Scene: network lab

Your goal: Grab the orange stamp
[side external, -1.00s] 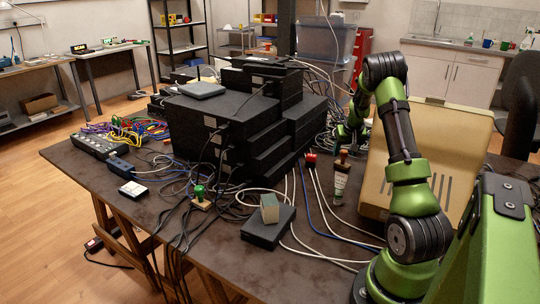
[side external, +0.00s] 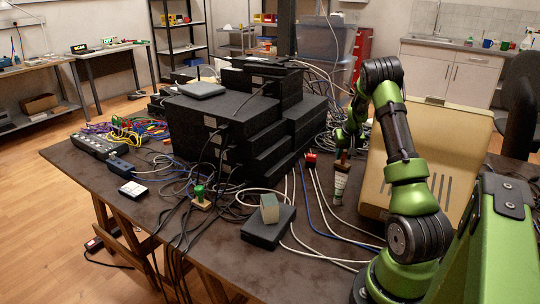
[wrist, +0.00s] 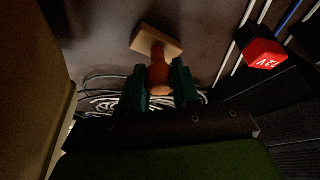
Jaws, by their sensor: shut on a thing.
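The orange stamp has a rounded orange-brown wooden handle (wrist: 159,73) and a flat tan base (wrist: 172,42) in the wrist view. My gripper (wrist: 160,82) has one dark finger on each side of the handle and is shut on it. In the side external view my gripper (side external: 344,147) reaches down at the right of the black stack, and the stamp (side external: 342,161) shows just below the fingers, partly hidden. I cannot tell whether its base touches the table.
A pale labelled item (side external: 339,184) lies just in front of the stamp. A red 12V block (wrist: 263,53) is close by on the right in the wrist view. A black equipment stack (side external: 235,130), a beige case (side external: 425,165) and loose cables surround the spot. A green-handled stamp (side external: 200,193) stands farther left.

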